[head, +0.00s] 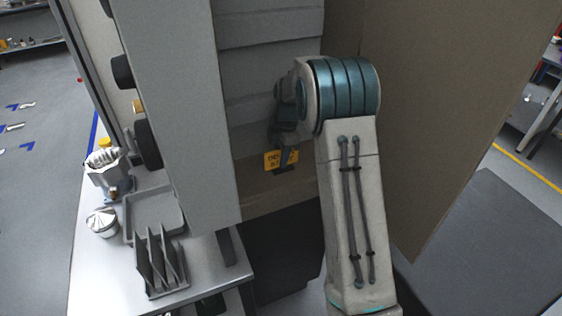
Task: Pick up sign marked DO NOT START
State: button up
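A small orange-yellow sign (272,161) with dark lettering shows at the lower part of the grey panelled recess. Its text is too small to read surely, and part of it is covered. My gripper (287,156) is dark and reaches down in front of the sign, overlapping its right half in the head view. I cannot tell whether the fingers touch the sign or are around it. The gap between the fingertips does not show, so open or shut is unclear.
A grey upright panel (185,110) stands left of the recess and a brown panel (425,110) right of it, close to my arm. A metal bench (205,262) at left holds a grey tray (156,213), a slotted rack (161,264), a metal pot (109,176) and a round metal part (102,222).

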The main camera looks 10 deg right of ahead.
jog(key=shift+f, duration=0.1)
grip_shut()
dwell(0.3)
